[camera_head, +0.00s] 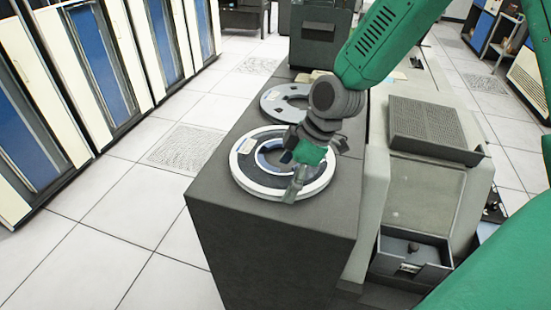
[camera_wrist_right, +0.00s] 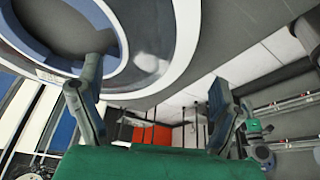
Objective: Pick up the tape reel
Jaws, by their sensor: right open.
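The tape reel (camera_head: 246,182), with a white rim and a dark and blue centre, lies flat on top of a dark grey cabinet (camera_head: 270,240). My right gripper (camera_head: 293,172) is over the reel's near right side, with its fingers apart and nothing held. In the right wrist view, the reel (camera_wrist_right: 165,50) fills the upper left. One finger of the right gripper (camera_wrist_right: 156,75) overlaps the reel's band, and the other is beyond its outer rim. I cannot tell whether either finger touches it. My left gripper is not in view.
A second, grey reel (camera_head: 273,103) lies behind the first on the same cabinet top. A grey console with a perforated panel (camera_head: 430,125) stands close on the right. Tall cabinets with blue panels (camera_head: 100,65) line the left, with clear tiled floor between.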

